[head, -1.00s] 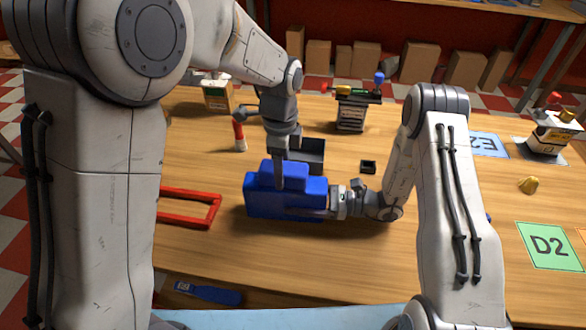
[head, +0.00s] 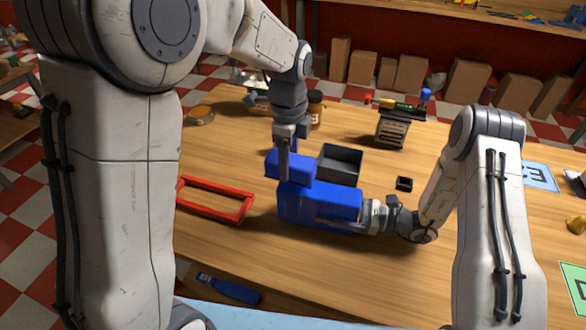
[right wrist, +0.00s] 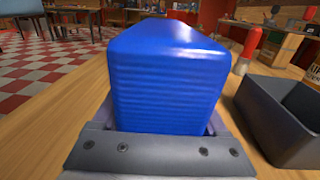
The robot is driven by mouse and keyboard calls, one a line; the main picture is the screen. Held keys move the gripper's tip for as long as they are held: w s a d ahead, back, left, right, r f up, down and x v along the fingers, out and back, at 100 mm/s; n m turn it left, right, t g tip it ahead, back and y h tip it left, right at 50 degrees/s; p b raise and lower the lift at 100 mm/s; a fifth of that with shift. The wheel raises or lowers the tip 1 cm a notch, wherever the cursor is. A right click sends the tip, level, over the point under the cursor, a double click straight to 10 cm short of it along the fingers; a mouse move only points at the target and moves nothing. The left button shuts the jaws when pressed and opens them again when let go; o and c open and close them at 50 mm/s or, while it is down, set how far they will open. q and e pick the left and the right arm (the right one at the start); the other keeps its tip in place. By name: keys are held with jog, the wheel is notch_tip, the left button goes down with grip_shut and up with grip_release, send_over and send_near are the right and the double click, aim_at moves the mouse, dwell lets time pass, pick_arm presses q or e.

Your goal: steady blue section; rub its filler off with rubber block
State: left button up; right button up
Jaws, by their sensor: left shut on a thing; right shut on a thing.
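The blue section (head: 325,208) stands on the table in the head view. It fills the middle of the right wrist view (right wrist: 168,85), where its near face shows fine horizontal ridges. My right gripper (head: 362,215) is shut on its right end. A smaller blue block (head: 292,168), apparently the rubber block, lies against the section's top left and overhangs its left end. My left gripper (head: 283,165) comes down from above and is shut on this block; its fingertips are partly hidden. I cannot make out the filler.
A dark open tray (head: 340,163) stands just behind the section. A red frame (head: 215,198) lies to its left. A small black box (head: 404,184) is at right. Bare table lies in front of the section.

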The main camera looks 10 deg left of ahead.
pick_arm(q)
jog(key=shift+r, duration=2.55)
pick_arm(e)
jog(key=o, duration=1.4)
jog(key=shift+o, duration=0.2)
jog(key=d, duration=0.4)
jog(key=s+d, duration=0.1)
jog(key=d, duration=0.7)
jog(key=shift+s, duration=0.3)
